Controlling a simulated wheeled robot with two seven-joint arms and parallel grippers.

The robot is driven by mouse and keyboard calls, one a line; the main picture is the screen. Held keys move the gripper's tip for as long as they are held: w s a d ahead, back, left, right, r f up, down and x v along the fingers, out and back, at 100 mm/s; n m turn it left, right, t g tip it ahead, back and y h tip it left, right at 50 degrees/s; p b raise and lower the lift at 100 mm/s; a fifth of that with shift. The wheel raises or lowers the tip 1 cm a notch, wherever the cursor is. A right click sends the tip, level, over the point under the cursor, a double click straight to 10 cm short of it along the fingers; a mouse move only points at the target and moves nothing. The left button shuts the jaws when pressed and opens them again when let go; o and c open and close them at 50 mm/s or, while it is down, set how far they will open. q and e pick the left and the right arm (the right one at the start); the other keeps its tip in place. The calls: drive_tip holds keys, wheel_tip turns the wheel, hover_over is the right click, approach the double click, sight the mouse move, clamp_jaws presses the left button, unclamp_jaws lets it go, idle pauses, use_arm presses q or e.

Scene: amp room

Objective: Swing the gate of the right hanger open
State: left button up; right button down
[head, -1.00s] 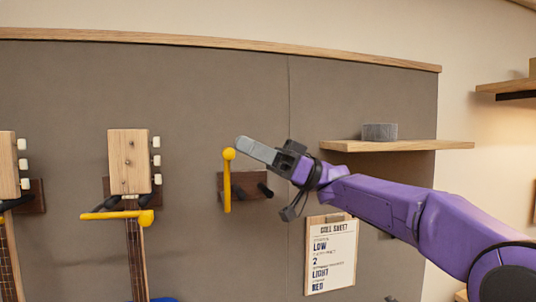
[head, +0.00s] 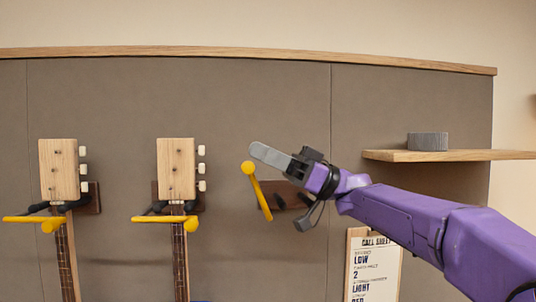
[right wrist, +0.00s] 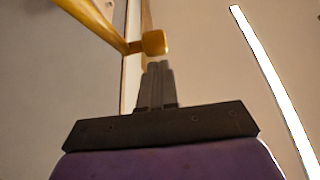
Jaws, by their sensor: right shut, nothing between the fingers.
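The right hanger (head: 284,196) is a dark wood block on the grey wall panel with dark prongs and no guitar in it. Its yellow gate (head: 259,195) is tilted, with its knob end at upper left and its other end at lower right. My right gripper (head: 258,150) is shut and empty, its fingertips just above the knob. In the right wrist view the shut fingers (right wrist: 156,85) point at the gate's yellow knob (right wrist: 155,42); whether they touch it I cannot tell. My left gripper is out of view.
Two guitars, with headstocks (head: 59,170) and (head: 176,168), hang at the left behind horizontal yellow gates (head: 165,219). A call sheet (head: 373,270) hangs below my right arm. A wooden shelf (head: 450,155) holding a grey box (head: 427,141) is at the right.

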idle(0.3)
drive_tip(key=b+v, duration=0.5)
drive_tip(key=v, duration=0.5)
drive_tip(key=shift+d, duration=0.25)
drive_tip(key=shift+f, duration=0.15)
